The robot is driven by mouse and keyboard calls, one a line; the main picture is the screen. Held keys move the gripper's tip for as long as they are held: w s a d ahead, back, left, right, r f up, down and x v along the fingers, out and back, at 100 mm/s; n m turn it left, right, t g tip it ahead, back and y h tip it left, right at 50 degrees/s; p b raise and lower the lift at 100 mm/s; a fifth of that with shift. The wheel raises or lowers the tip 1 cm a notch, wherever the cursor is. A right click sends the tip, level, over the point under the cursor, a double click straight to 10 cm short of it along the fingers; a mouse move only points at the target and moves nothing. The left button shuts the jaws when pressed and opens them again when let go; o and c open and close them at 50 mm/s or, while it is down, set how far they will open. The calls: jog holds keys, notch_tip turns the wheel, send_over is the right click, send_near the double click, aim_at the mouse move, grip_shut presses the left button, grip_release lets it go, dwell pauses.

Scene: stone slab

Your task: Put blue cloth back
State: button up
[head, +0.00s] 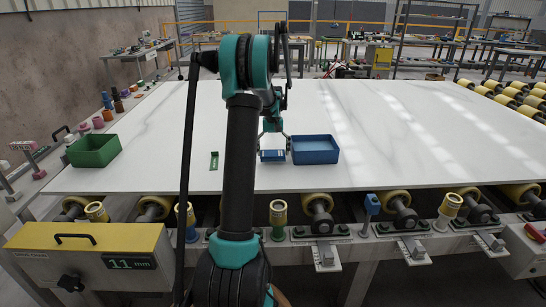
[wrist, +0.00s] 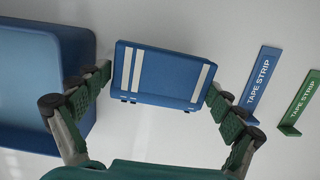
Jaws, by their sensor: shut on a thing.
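The blue cloth (head: 272,156) looks like a flat blue block with white stripes; its striped face (wrist: 165,72) shows in the wrist view. My gripper (wrist: 158,84) has one finger on each short side of it and is shut on it. In the head view my gripper (head: 272,141) is over the white slab, just left of a blue bin (head: 315,158). The bin also shows at the left of the wrist view (wrist: 85,105). I cannot tell whether the cloth touches the slab.
A blue strip (wrist: 261,85) and a green strip (wrist: 301,103), both marked TAPE STRIP, are on the white slab (head: 400,140). The green one (head: 214,160) shows in the head view. A green bin (head: 93,158) stands at the left. The slab's right side is clear.

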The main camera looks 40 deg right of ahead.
aim_at(273, 151)
jog(key=shift+f, duration=0.9)
jog(key=o, duration=0.8)
jog(key=shift+f, duration=0.15)
jog(key=shift+c, duration=0.2)
notch_tip(273, 151, up, 12)
jog(key=w, duration=0.1)
jog(key=shift+d, duration=0.4)
